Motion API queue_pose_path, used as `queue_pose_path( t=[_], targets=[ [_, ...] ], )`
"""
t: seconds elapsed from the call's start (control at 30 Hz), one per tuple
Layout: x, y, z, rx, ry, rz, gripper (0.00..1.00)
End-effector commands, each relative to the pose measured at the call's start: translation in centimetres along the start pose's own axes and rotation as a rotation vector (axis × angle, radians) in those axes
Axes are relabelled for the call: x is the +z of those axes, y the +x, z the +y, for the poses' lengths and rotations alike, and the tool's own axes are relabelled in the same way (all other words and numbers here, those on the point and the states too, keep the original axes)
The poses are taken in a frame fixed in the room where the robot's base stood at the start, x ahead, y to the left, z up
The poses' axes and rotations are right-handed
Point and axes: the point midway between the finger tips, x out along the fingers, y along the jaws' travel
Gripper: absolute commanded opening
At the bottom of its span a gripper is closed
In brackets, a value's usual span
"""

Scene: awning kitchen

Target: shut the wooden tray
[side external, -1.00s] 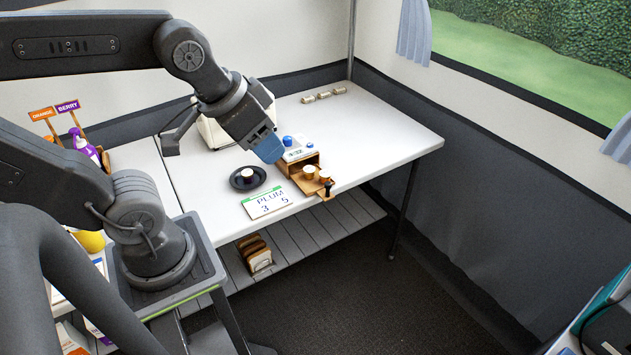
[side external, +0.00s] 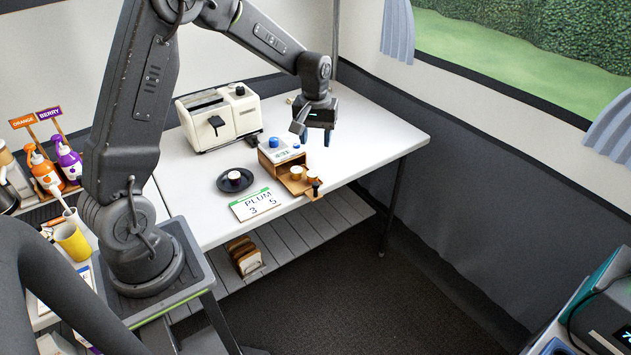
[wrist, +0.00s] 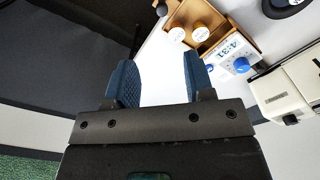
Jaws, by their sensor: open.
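The wooden tray (side external: 309,185) is a small drawer that sticks out from the front of a wooden box (side external: 268,166) on the white table. A round tan-and-white piece (side external: 297,173) sits in it, and a dark knob (side external: 315,184) stands at its outer end. In the wrist view the tray (wrist: 188,12) is at the top, with two round pieces in or beside it. My gripper (side external: 316,137) is open and empty. It hangs above the table, behind and to the right of the box, apart from the tray. In the wrist view its blue fingers (wrist: 158,85) are spread over bare white table.
The box carries a display panel with a blue dial (wrist: 241,65). A dark plate (side external: 237,181) with a small round piece and a PLUM card (side external: 257,204) lie left of the tray. A cream toaster (side external: 219,117) stands behind. The table's right part is clear.

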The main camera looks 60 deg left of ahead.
Motion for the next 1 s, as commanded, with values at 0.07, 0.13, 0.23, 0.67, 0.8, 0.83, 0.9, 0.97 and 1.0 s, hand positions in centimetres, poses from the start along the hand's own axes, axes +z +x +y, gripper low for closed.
queue_pose_path(
  t=[0.07, 0.13, 0.23, 0.67, 0.8, 0.83, 0.9, 0.97, 1.0],
  targets=[
    [-0.5, 0.9, -0.1, -0.005, -0.016, -0.010, 0.48],
    [-0.6, 1.4, -0.2, -0.007, -0.023, -0.014, 0.48],
    [-0.6, 2.3, -0.2, -0.007, -0.024, -0.015, 0.48],
    [-0.4, 10.6, -0.3, -0.008, -0.021, -0.017, 0.48],
    [-0.4, 12.8, -0.3, -0.007, -0.021, -0.016, 0.48],
    [-0.4, 13.2, -0.2, -0.007, -0.021, -0.015, 0.48],
    [-0.4, 13.9, -0.2, -0.007, -0.021, -0.014, 0.48],
    [-0.4, 14.4, -0.2, -0.006, -0.021, -0.014, 0.48],
    [-0.4, 14.6, -0.2, -0.006, -0.021, -0.013, 0.48]
  ],
)
